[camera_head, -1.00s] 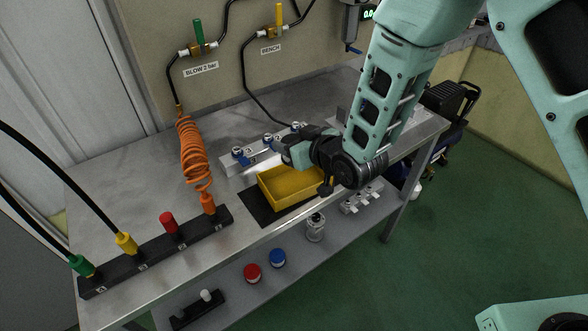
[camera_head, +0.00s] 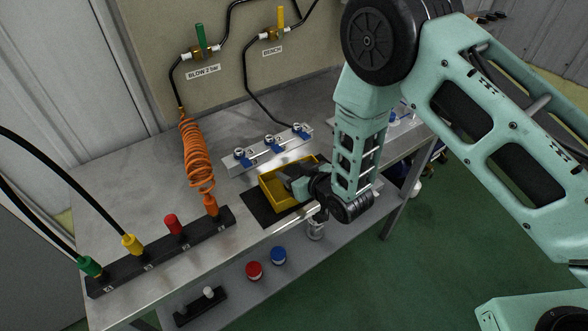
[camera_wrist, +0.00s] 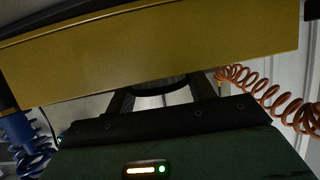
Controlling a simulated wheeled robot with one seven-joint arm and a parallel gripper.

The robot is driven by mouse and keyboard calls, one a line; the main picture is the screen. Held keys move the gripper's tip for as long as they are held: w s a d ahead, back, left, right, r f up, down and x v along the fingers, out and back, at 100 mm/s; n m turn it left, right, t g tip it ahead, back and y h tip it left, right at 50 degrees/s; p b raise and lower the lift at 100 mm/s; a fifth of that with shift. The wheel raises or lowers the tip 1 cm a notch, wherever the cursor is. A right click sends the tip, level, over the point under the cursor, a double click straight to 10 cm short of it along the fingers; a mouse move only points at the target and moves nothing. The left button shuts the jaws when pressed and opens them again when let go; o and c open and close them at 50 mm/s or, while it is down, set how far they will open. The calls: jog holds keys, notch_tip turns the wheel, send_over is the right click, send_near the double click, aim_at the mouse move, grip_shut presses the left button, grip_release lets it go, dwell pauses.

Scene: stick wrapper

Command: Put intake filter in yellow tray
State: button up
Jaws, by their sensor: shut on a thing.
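The yellow tray (camera_head: 275,191) sits on a dark mat near the front edge of the bench. My gripper (camera_head: 298,187) is low at the tray's right side, its end over the tray's inside. In the wrist view, a yellow tray wall (camera_wrist: 150,55) fills the upper part and cuts off the ends of the fingers (camera_wrist: 160,97). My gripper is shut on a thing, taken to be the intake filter. The filter is hidden by my gripper and the tray wall, so its height above the tray floor cannot be told.
A metal manifold with blue valves (camera_head: 270,149) stands behind the tray. A black block with coloured fittings (camera_head: 160,253) and an orange coiled hose (camera_head: 196,155) are to the left. A red-lidded jar (camera_head: 254,270) and a blue-lidded jar (camera_head: 278,256) are on the lower shelf.

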jog(key=shift+f, duration=0.1)
jog(key=o, duration=1)
